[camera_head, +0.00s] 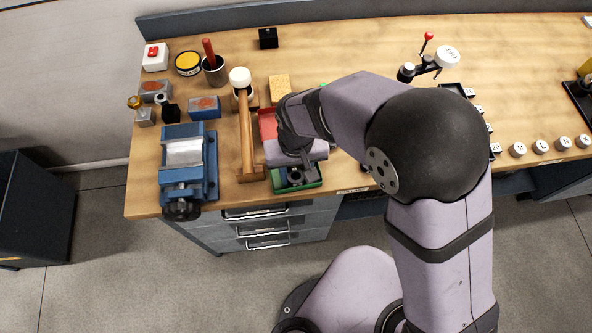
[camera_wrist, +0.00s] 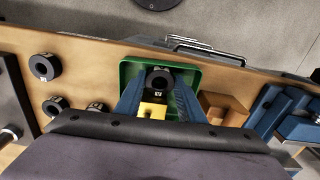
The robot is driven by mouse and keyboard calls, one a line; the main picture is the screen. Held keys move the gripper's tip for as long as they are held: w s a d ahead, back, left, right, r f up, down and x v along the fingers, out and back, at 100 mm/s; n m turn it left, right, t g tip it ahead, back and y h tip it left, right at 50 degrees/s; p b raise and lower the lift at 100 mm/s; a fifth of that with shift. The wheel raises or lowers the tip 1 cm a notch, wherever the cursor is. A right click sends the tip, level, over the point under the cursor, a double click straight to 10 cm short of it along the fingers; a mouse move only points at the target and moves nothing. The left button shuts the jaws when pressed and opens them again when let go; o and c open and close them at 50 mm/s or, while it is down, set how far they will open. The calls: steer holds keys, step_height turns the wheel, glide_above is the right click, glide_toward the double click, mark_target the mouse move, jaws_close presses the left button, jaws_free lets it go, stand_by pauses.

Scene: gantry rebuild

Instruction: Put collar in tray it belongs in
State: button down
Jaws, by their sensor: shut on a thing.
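A dark round collar (camera_wrist: 160,80) with a central hole and a small white mark shows between my fingertips in the wrist view. My gripper (camera_wrist: 157,82) is shut on it, a blue finger on each side. The collar is over or inside the green tray (camera_wrist: 127,70); I cannot tell whether it touches the tray floor. In the head view the green tray (camera_head: 306,185) sits at the bench's front edge below my gripper (camera_head: 295,174). A red tray (camera_head: 267,125) lies just behind it, partly hidden by my wrist.
A mallet (camera_head: 246,130) and a blue vise (camera_head: 185,160) stand left of the trays. Several loose collars, including one dark collar (camera_wrist: 44,66), lie beside the green tray in the wrist view. A yellow block (camera_wrist: 152,110) shows between my fingers. Drawers (camera_head: 262,227) are below the edge.

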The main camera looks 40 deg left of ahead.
steer(key=shift+f, duration=0.25)
steer(key=c, duration=1.2)
jaws_free()
steer(key=shift+r, duration=0.1)
step_height(320, 180, up, 12)
steer(key=shift+r+b, duration=0.25)
steer(key=shift+b, duration=0.95)
